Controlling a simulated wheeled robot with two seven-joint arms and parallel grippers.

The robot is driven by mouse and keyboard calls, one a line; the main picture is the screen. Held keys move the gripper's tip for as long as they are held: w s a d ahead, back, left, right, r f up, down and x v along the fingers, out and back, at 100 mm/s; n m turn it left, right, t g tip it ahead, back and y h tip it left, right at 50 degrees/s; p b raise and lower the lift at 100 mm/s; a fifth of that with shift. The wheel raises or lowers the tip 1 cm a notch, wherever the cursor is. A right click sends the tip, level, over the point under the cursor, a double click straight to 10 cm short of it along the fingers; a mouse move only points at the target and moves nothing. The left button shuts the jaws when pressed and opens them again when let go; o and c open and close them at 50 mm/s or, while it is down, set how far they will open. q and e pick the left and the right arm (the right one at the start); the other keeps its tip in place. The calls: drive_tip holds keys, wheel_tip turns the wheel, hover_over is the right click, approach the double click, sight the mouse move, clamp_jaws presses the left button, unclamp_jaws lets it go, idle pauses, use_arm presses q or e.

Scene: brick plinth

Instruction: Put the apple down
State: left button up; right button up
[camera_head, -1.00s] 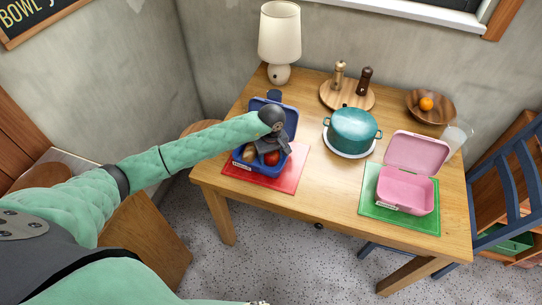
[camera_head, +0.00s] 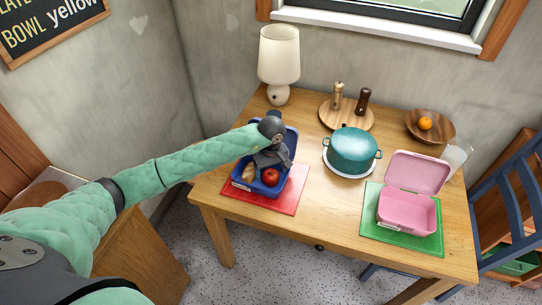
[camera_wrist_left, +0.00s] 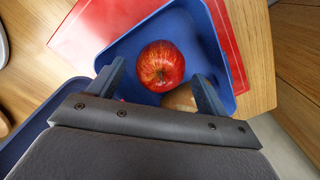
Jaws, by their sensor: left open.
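The red apple (camera_head: 270,176) lies in the blue lunch box (camera_head: 240,185), which stands on a red mat (camera_head: 292,197) at the table's left. The left wrist view shows the apple (camera_wrist_left: 161,66) on the blue floor of the box (camera_wrist_left: 192,28), just beyond my fingertips. My left gripper (camera_head: 270,160) is open above the box, its fingers (camera_wrist_left: 160,75) spread to either side of the apple and apart from it. A brown food item (camera_head: 248,171) lies beside the apple, partly hidden by a finger in the wrist view. My right gripper is not in view.
A teal pot (camera_head: 352,150) stands mid-table. An open, empty pink lunch box (camera_head: 405,212) sits on a green mat (camera_head: 375,228) at the right. Behind are a lamp (camera_head: 279,60), a round board with two mills (camera_head: 346,113) and a wooden bowl with an orange (camera_head: 430,125).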

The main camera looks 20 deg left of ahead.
sight(271, 172)
use_arm(q)
wheel_tip(271, 172, up, 8)
drive_tip(key=shift+f+b, duration=0.1)
drive_tip(key=shift+b, duration=1.15)
drive_tip(key=shift+r, duration=0.55)
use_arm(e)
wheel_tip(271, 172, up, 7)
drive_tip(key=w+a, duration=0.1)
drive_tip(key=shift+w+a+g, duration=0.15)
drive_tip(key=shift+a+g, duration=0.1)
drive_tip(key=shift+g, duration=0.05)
